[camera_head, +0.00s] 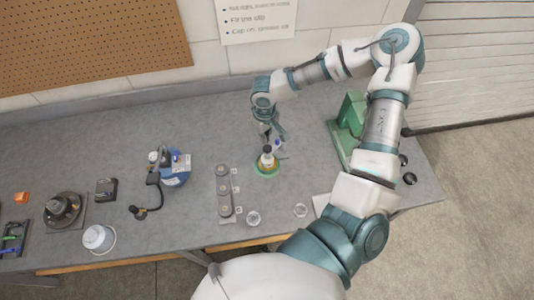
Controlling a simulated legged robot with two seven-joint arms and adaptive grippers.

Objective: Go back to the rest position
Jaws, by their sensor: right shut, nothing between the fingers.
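My right arm reaches in from the bottom right, bends at the top right and comes back left over the bench. My right gripper (268,131) points down at the back middle of the grey bench (120,135). It is shut with nothing between its fingers. Just below its fingertips in the picture, a small bottle with a pale body and dark top (267,157) stands on a round green and yellow base (267,171). I cannot tell whether the fingertips touch the bottle. My left gripper is not in view.
A green machine (349,125) stands on the right, close to my arm. A rack with round pieces (224,190), two small glass dishes (253,218), a blue device (174,168) and a white pot (98,238) stand on the bench. The back left is clear.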

